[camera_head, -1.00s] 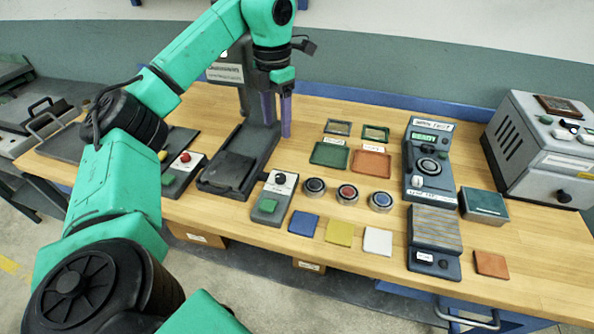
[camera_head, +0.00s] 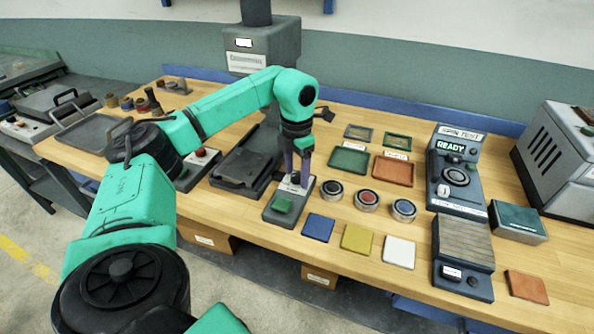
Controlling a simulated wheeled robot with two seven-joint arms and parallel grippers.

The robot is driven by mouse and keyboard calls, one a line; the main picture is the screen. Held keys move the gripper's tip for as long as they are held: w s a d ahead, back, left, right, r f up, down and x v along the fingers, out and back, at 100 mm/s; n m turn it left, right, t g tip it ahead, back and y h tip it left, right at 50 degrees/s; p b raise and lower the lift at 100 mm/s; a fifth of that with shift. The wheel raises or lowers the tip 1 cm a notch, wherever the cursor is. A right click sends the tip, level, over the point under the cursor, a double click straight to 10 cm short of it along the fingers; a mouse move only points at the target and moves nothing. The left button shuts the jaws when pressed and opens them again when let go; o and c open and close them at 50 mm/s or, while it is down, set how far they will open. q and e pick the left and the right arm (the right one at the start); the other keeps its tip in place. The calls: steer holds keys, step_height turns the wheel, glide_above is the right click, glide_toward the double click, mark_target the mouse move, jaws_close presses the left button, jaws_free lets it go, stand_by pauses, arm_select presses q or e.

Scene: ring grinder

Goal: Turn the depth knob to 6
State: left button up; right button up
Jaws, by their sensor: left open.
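My left gripper (camera_head: 297,172) points down over the back part of a small grey control box (camera_head: 270,214). Its two purple fingers are open and slightly apart, with the tips at or just above the box's small dial and white label. The dial, which seems to be the depth knob, is mostly hidden by the fingers, so its setting cannot be read. I cannot tell whether the fingers touch it. The green button (camera_head: 282,204) at the front of the box is clear. My right gripper is not in view.
The grinder (camera_head: 262,60) stands behind my left arm. Three round pots (camera_head: 367,199) and coloured pads (camera_head: 319,227) lie to the right of the box. The spin test unit (camera_head: 455,170) shows READY. A red-button box (camera_head: 198,160) is left.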

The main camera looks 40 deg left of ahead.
arm_select(q)
jaws_close()
steer(key=shift+r+n, duration=0.1)
steer(key=shift+n, duration=0.3)
steer(key=shift+n+p, duration=0.45)
steer(key=shift+n, duration=0.15)
steer(key=n+p, duration=0.1)
steer(key=n, duration=0.2)
steer(key=shift+r, duration=0.1)
steer(key=n+p, duration=0.1)
steer(key=n, duration=0.2)
steer(key=shift+n, duration=0.4)
steer(key=shift+a+n+p, duration=0.1)
steer(key=shift+n+p, duration=0.4)
steer(key=shift+n, duration=1)
